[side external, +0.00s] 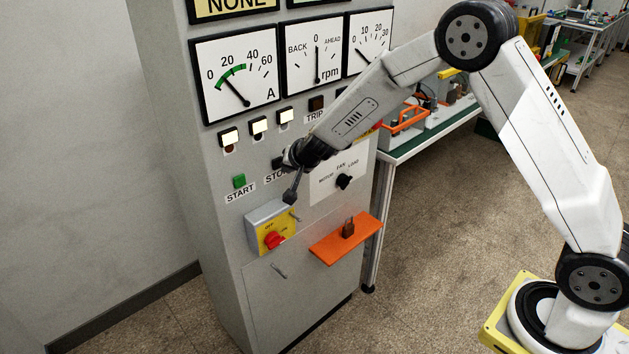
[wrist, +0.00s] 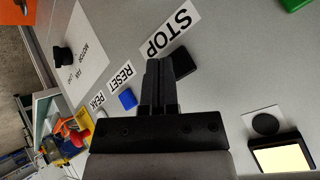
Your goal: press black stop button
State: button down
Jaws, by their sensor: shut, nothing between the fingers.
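The black stop button (wrist: 182,62) shows in the wrist view below the STOP label (wrist: 170,30), just right of my gripper's fingertips (wrist: 158,66). My fingers are shut together with nothing between them. They overlap the button's left edge in the picture, and I cannot tell whether they touch it. In the side view, the stop button (side external: 278,163) is a dark square above the STOP label, partly behind my wrist. My gripper (side external: 290,198) there points down and left in front of the panel, lower than the button.
The green start button (side external: 239,181) is left of the stop button in the side view. A blue reset button (wrist: 127,99) sits left of my fingers in the wrist view. A yellow box with a red rotary switch (side external: 273,240) and an orange shelf (side external: 343,240) project from the cabinet below.

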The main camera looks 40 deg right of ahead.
jog(key=shift+w, duration=0.85)
dwell(1.2)
jog(key=shift+s, duration=0.1)
dwell(0.4)
jog(key=shift+s, duration=0.75)
jog(key=shift+s, duration=0.15)
jog(key=shift+s, duration=2.35)
jog(key=s+d+r+n+g+y, duration=0.1)
jog(key=s+n+g, duration=0.5)
jog(key=s, duration=2)
jog(key=d+r+n, duration=0.1)
jog(key=n, duration=0.1)
jog(key=shift+n, duration=0.3)
